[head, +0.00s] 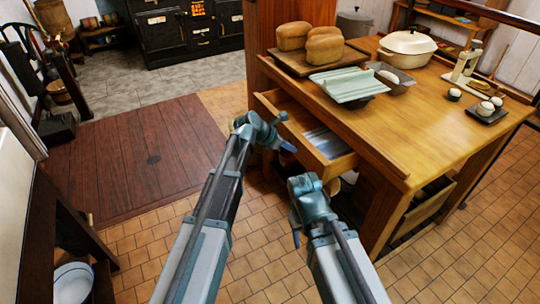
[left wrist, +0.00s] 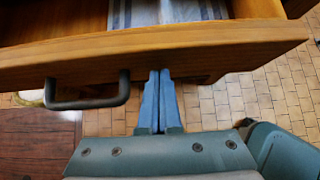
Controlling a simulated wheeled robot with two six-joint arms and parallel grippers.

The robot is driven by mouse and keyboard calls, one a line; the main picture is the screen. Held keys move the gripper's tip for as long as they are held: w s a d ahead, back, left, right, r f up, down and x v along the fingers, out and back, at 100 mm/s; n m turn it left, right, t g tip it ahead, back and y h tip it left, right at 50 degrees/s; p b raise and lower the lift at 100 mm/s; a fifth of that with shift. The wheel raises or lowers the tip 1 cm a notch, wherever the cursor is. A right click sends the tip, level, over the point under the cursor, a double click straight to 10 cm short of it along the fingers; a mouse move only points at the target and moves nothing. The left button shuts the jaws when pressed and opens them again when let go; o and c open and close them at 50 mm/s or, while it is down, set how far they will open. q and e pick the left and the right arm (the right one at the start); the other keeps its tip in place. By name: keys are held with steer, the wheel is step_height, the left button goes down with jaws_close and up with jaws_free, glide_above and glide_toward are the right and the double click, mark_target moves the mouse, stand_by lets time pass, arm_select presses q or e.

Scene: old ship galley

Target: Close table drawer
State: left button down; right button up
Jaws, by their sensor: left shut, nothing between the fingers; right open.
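The table drawer (head: 312,158) is pulled out from the left side of the wooden table (head: 430,115), with a pale striped item (head: 326,142) inside. Its front panel (left wrist: 220,45) crosses the left wrist view, with a dark handle (left wrist: 88,97) on it at the left. My left gripper (head: 287,147) is at the drawer front. In the left wrist view its fingers (left wrist: 157,78) are shut and empty, to the right of the handle, with their tips at the panel's lower part; contact is unclear. My right gripper (head: 308,200) is open and empty, nearer than the drawer and below the tabletop.
Bread loaves (head: 325,48) on a board, a green ridged tray (head: 349,85), a lidded pot (head: 407,48) and a bottle (head: 470,62) stand on the table. A dark stove (head: 185,30) is at the back. Tiled floor (head: 250,245) lies open around the table.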

arm_select(q)
steer(key=w+d, duration=0.3)
steer(key=d, duration=0.1)
steer(key=w+d, duration=0.2)
steer(key=d, duration=0.2)
steer(key=w+d, duration=0.3)
steer(key=d, duration=0.1)
steer(key=shift+w+d, duration=0.25)
steer(key=shift+w, duration=0.05)
steer(key=shift+w+d, duration=0.15)
steer(key=shift+d, duration=0.1)
steer(key=shift+d+r, duration=0.1)
steer(key=shift+a, duration=0.3)
steer(key=shift+s+a, duration=1.05)
steer(key=shift+a, duration=0.1)
steer(key=shift+a+f+p+v, duration=0.15)
steer(key=shift+p+v, duration=1.65)
steer(key=shift+v, duration=0.85)
steer(key=shift+a+f+p+v, duration=0.15)
steer(key=shift+p+v, duration=1.6)
steer(key=shift+v, duration=0.9)
steer(key=shift+s, duration=0.1)
